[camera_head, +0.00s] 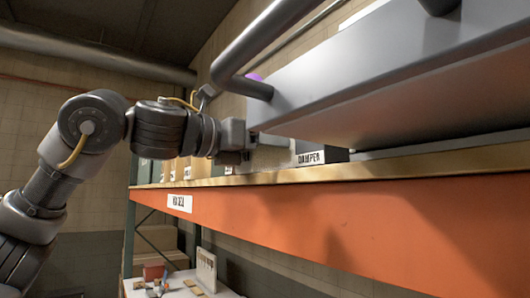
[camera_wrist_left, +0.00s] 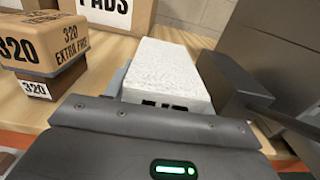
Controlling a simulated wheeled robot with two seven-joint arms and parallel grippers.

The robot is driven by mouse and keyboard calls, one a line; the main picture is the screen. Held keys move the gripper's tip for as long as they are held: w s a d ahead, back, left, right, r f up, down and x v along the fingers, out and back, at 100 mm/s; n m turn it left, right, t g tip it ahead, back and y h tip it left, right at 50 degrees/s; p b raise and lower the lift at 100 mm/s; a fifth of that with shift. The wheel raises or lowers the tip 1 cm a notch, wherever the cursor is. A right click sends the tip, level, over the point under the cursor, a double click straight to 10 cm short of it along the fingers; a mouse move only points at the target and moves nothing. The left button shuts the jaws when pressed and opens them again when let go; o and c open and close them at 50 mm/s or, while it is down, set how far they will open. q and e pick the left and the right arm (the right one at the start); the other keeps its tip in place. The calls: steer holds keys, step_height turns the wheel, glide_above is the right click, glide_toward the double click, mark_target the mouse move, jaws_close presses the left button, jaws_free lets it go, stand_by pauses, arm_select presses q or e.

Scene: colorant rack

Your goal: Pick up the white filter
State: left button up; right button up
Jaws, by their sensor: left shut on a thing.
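The white filter (camera_wrist_left: 166,75) is a pale, speckled block in the middle of the left wrist view, just beyond my gripper's body. My left gripper (camera_wrist_left: 158,98) is shut on the filter, with the near end of the block at the jaws. In the head view my left gripper (camera_head: 236,150) is at the shelf's edge, near the left end of a large grey metal body. The fingertips are mostly hidden there, and I cannot clearly make out the filter in that view. My right gripper is not in view.
Sandpaper boxes marked 320 (camera_wrist_left: 45,50) and a PADS box (camera_wrist_left: 112,14) stand left of and behind the filter. A dark block with a bar (camera_wrist_left: 232,82) is close on its right. A DAMPER label (camera_head: 311,158) shows above the orange shelf beam (camera_head: 330,225).

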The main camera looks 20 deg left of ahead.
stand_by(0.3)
arm_select(q)
steer(key=shift+r+b, duration=0.45)
steer(key=shift+r, duration=0.15)
steer(key=a+r, duration=0.1)
steer(key=r, duration=0.1)
steer(key=s+a+r, duration=0.1)
steer(key=r, duration=0.2)
steer(key=a+r, duration=0.1)
steer(key=r, duration=0.1)
steer(key=shift+s+a+r+b, duration=0.2)
steer(key=shift+s+a+b, duration=0.1)
steer(key=shift+a, duration=0.05)
steer(key=s+a+r, duration=0.4)
steer(key=a, duration=0.5)
steer(key=shift+r+p, duration=0.2)
steer(key=shift+p, duration=0.25)
